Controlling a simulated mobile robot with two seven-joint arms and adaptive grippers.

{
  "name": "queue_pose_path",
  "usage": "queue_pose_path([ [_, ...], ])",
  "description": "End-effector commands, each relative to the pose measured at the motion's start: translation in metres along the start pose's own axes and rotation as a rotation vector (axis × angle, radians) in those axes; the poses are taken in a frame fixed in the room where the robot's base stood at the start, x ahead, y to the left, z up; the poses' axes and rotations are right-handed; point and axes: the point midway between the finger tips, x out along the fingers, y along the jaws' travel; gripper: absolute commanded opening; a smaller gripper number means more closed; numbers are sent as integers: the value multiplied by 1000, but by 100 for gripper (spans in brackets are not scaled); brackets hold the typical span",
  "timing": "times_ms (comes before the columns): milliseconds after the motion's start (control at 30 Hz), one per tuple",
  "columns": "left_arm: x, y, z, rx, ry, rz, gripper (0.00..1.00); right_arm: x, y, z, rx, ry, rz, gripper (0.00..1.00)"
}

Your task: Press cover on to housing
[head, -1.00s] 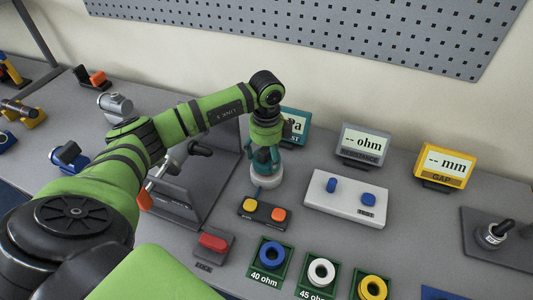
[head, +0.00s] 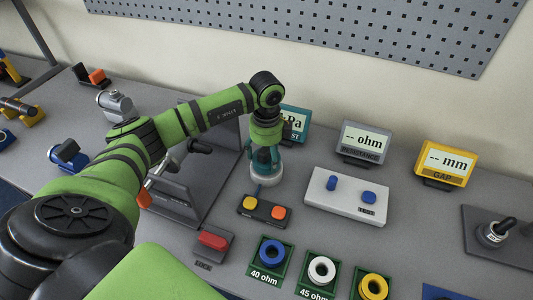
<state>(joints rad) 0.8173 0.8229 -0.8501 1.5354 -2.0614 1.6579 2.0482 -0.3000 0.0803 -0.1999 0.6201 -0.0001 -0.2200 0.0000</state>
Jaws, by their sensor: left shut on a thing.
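My left gripper (head: 264,152) points down over a pale round housing (head: 266,180) that stands upright on the table. The gripper is shut on a teal piece, which looks like the cover (head: 265,161); it sits right at the top of the housing. My own wrist and fingers partly hide it, so I cannot tell whether the cover is fully seated. My right gripper is not in view.
A box with yellow and orange buttons (head: 265,208) stands just in front of the housing. A teal kPa display (head: 297,123) is close behind. A white box with blue knobs (head: 346,196) is to the right, and a grey fixture (head: 192,192) to the left.

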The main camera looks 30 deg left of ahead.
Motion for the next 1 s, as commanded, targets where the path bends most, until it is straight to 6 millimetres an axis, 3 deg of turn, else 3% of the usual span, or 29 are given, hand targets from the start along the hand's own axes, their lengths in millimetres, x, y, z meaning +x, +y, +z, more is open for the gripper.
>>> queue_pose_path([
  [1000, 6, 0, 0, 0, 0, 0, 43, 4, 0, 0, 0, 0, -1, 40],
])
